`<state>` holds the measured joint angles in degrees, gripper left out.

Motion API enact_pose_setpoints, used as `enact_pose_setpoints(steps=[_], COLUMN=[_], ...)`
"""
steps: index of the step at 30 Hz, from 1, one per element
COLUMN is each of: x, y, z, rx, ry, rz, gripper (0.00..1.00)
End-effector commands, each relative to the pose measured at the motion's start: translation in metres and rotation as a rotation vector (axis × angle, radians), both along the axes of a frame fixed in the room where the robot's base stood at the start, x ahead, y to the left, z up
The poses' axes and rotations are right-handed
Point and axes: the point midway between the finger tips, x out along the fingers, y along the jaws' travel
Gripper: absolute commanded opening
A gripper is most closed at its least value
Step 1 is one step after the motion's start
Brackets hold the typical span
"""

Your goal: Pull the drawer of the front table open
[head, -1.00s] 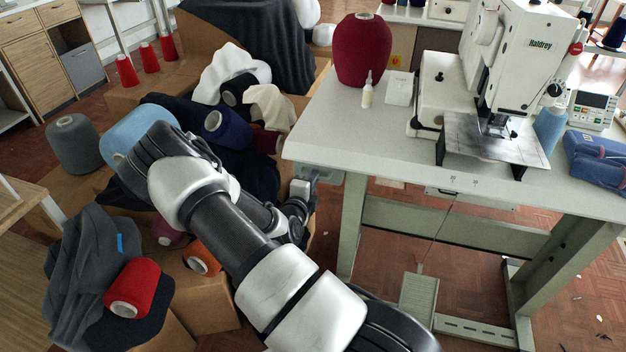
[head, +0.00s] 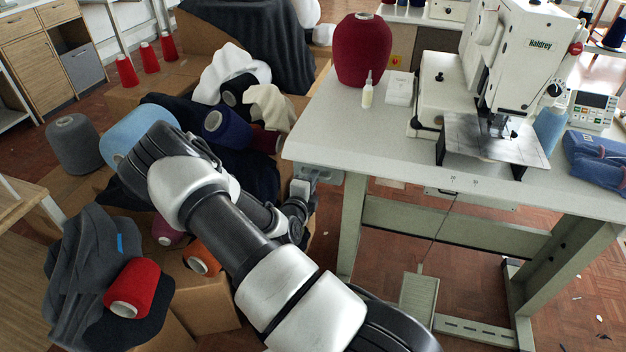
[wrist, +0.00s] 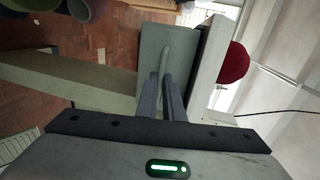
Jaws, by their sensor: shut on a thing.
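The front table (head: 400,150) has a pale top and grey-green legs. Its drawer is under the left end of the top; in the wrist view its grey-green front (wrist: 152,42) carries a curved bar handle (wrist: 166,50). My gripper (wrist: 172,80) has its two dark fingers closed around the handle. In the head view my gripper (head: 312,178) is at the table's left end, just below the top, partly hidden by my arm. Most of the drawer is hidden there, so I cannot tell how far out it is.
A sewing machine (head: 520,60), a dark red yarn cone (head: 358,50) and a small bottle (head: 367,90) stand on the table. Cardboard boxes (head: 210,300) with cloth and yarn cones crowd the left. Bare floor (head: 480,300) shows under the table.

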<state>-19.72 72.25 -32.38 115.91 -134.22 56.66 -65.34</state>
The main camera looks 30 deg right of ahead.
Motion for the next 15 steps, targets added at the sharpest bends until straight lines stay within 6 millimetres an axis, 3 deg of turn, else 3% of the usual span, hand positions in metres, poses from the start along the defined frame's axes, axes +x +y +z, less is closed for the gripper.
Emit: enact_pose_setpoints(steps=[15], x=[-0.008], y=[0.01], z=[0.003], rx=[0.001], ry=[0.001], rz=[0.003], gripper=[0.0])
